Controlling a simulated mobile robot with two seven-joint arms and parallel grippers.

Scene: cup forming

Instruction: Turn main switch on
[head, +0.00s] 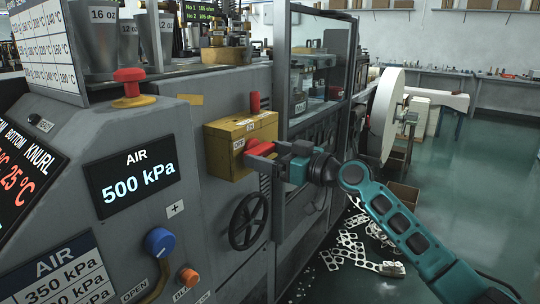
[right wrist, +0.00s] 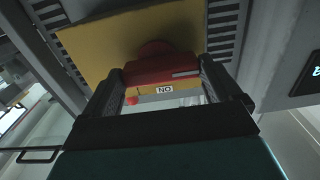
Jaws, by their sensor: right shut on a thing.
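The main switch is a yellow box (head: 225,160) on the grey machine front, with a red handle (head: 259,147) on its face. My right gripper (head: 272,154) reaches in from the right and is shut on the red handle. In the right wrist view the red handle (right wrist: 160,70) lies between the two dark fingers, before the yellow box (right wrist: 90,45). An upside-down ON label (right wrist: 164,90) shows near it. The handle's exact angle is hard to tell. My left gripper is not in view.
A black handwheel (head: 248,221) sits below the box. A control panel with an air display (head: 132,185), a red button (head: 132,82) and a blue knob (head: 160,242) stands at left. Scrap pieces (head: 350,250) lie on the floor.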

